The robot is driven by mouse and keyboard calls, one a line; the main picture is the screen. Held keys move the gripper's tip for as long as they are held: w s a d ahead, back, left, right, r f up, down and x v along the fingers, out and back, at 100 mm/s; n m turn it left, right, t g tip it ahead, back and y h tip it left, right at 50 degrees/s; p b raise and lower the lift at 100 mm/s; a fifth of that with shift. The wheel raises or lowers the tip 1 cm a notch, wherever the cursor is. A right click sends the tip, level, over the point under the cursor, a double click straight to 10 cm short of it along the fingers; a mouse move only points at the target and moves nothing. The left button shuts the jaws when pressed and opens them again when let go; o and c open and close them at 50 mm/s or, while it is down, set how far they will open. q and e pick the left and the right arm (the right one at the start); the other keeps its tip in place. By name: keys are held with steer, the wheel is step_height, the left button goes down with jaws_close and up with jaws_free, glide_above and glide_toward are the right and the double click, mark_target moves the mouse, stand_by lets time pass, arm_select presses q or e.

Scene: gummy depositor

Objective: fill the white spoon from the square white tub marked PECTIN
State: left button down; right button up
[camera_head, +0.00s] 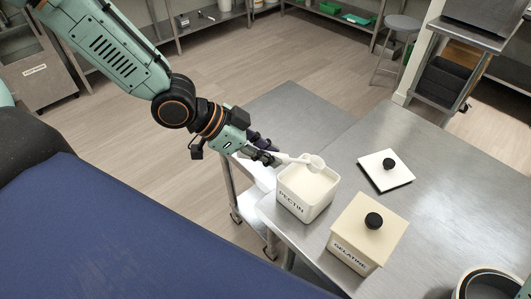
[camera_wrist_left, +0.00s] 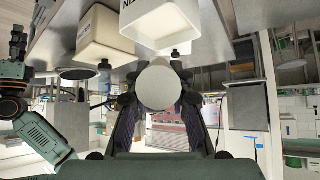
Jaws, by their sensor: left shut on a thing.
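The square white tub marked PECTIN (camera_head: 291,203) stands open near the table's left edge, with pale contents (camera_head: 304,184) inside. It also shows at the top of the left wrist view (camera_wrist_left: 165,28), upside down. My left gripper (camera_head: 272,155) is shut on the handle of the white spoon (camera_head: 317,162). The spoon's bowl is over the tub's far rim area; its exact height above the contents is unclear. In the left wrist view a round white shape, apparently the spoon (camera_wrist_left: 158,88), shows between the fingers. Whether the bowl holds anything cannot be told.
A square white lid with a black knob (camera_head: 378,161) lies on the metal table (camera_head: 449,190), right of the tub. The lidded GELATINE tub (camera_head: 350,249) stands close in front. A round metal vessel (camera_head: 490,273) is at the lower right. The table's middle right is clear.

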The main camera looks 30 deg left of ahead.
arm_select(q)
steer(key=shift+s+a+g+y, duration=0.1)
steer(key=shift+a+g+y, duration=0.2)
steer(key=shift+a, duration=0.25)
steer(key=shift+s+a+f, duration=0.1)
steer(key=shift+a, duration=0.2)
steer(key=b+x, duration=0.2)
steer(key=x, duration=0.1)
steer(key=shift+s+f, duration=0.25)
steer(key=shift+s, duration=0.05)
step_height(320, 180, down, 5)
steer(key=b, duration=0.3)
steer(key=shift+s+a+r, duration=0.1)
steer(key=shift+r, duration=0.1)
steer(key=shift+s+a+f, duration=0.25)
steer(key=shift+s, duration=0.1)
arm_select(e)
steer(key=f, duration=0.3)
steer(key=a+f, duration=0.1)
steer(key=f, duration=0.1)
steer(key=shift+s+f, duration=0.15)
steer(key=shift+s, duration=0.25)
